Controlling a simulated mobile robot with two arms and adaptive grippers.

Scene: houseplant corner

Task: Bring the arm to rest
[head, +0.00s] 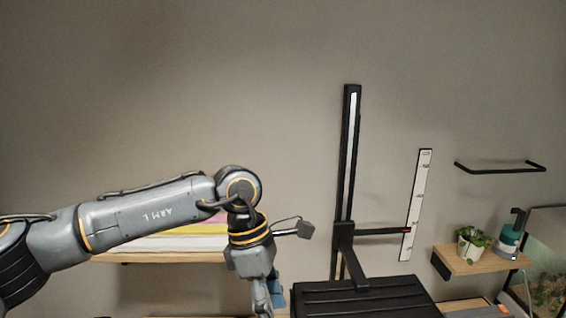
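My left arm (155,212), marked ARM L, reaches in from the left, and its wrist bends straight down near the middle of the view. The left gripper (262,300) hangs below the wrist and is cut off by the bottom edge. Its fingertips do not show, so I cannot tell if it is open or shut. A small blue part or thing (277,290) shows beside it; I cannot tell what it is. My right arm and gripper are not in view.
Behind my arm, a wooden shelf (155,257) carries folded coloured cloths (150,243). A black upright (350,150) stands by a black slatted surface (365,298). At right are a ruler strip (417,205), a wall rail (500,169) and a wooden shelf (480,262) with a potted plant (470,243).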

